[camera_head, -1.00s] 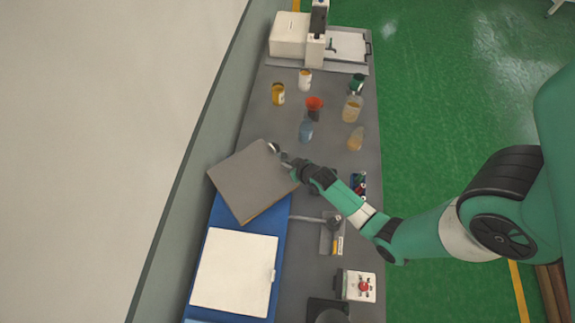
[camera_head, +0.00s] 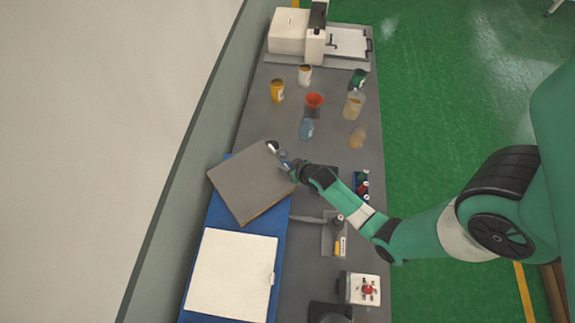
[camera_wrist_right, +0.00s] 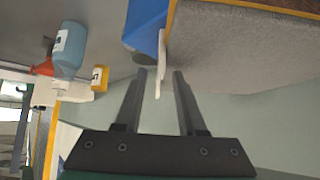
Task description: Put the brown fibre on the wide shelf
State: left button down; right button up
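The brown fibre (camera_head: 250,182) is a flat square panel with a grey-brown face and a brown edge, turned at an angle above the blue platform (camera_head: 218,214). A white handle (camera_wrist_right: 158,72) on its side lies between the fingers of my right gripper (camera_wrist_right: 159,74) in the right wrist view. A gap shows beside the handle, but the panel keeps its place with the arm. In the head view my right gripper (camera_head: 287,163) is at the panel's right edge. My left gripper is not in view. I cannot tell a separate wide shelf from the blue platform.
A white square panel (camera_head: 232,274) lies on the near part of the blue platform. Bottles, a red funnel (camera_head: 314,100) and a blue bottle (camera_head: 306,128) stand on the grey table beyond. A red-button box (camera_head: 363,288) is at the near right. A wall runs along the left.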

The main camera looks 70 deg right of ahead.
jog(key=shift+r, duration=0.15)
jog(key=shift+s+a+r, duration=0.1)
jog(key=shift+r, duration=0.1)
jog(key=p+v, duration=0.2)
jog(key=v, duration=0.9)
jog(key=shift+s, duration=0.25)
jog(key=shift+a+r, duration=0.15)
